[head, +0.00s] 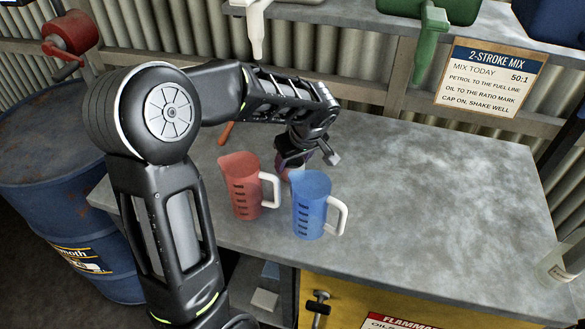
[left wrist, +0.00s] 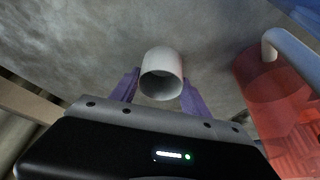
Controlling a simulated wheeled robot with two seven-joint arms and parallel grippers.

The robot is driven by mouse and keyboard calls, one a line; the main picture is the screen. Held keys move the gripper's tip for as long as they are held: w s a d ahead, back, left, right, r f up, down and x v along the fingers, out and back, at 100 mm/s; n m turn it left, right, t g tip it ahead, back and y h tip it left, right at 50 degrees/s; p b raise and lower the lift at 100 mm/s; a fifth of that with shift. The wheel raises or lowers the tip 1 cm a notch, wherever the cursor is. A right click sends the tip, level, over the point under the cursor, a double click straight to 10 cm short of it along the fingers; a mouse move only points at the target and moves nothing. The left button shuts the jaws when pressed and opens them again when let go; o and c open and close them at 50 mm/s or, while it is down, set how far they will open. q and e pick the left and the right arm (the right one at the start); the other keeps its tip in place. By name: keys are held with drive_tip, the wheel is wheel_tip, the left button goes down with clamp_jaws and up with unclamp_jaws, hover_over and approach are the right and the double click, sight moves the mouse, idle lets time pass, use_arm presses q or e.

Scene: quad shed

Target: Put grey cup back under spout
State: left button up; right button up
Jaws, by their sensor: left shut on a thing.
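The grey cup (left wrist: 162,64) is pale and round, with its open mouth showing in the left wrist view. My left gripper (left wrist: 160,92) has a purple finger on each side of it and is shut on it. In the head view my left gripper (head: 296,160) is low over the bench, behind the red and blue jugs, and mostly hides the cup. A white spout (head: 257,45) hangs from the shelf, above and left of the gripper. A green spout (head: 420,58) hangs farther right.
A red jug (head: 243,190) and a blue jug (head: 309,210) stand close in front of the gripper. The red jug also shows in the left wrist view (left wrist: 275,100). An orange handle (head: 226,132) lies behind the red jug. The bench's right side (head: 450,200) is clear; a pale container (head: 562,258) stands at its edge.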

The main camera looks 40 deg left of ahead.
use_arm(q)
wheel_tip(320, 180, up, 10)
drive_tip(key=shift+r+b, duration=0.1)
drive_tip(key=shift+b, duration=0.6)
drive_tip(key=shift+c, duration=0.2)
drive_tip(key=shift+d, duration=0.1)
drive_tip(key=w+d+f+m+t+h, duration=0.1)
drive_tip(key=d+f+m, duration=0.1)
drive_tip(key=d+m, duration=0.2)
drive_tip(key=w+d+f+m+h, duration=0.1)
drive_tip(key=d+f+m, duration=0.2)
drive_tip(key=d, duration=0.4)
drive_tip(key=w+d+f+m+t+h, duration=0.1)
drive_tip(key=w+d+f+m+h, duration=0.1)
drive_tip(key=d+m, duration=0.3)
drive_tip(key=shift+w+d+f+m+t, duration=0.1)
drive_tip(key=shift+d+f+m+t, duration=0.2)
drive_tip(key=shift+d+f+m, duration=0.25)
drive_tip(key=shift+r, duration=0.1)
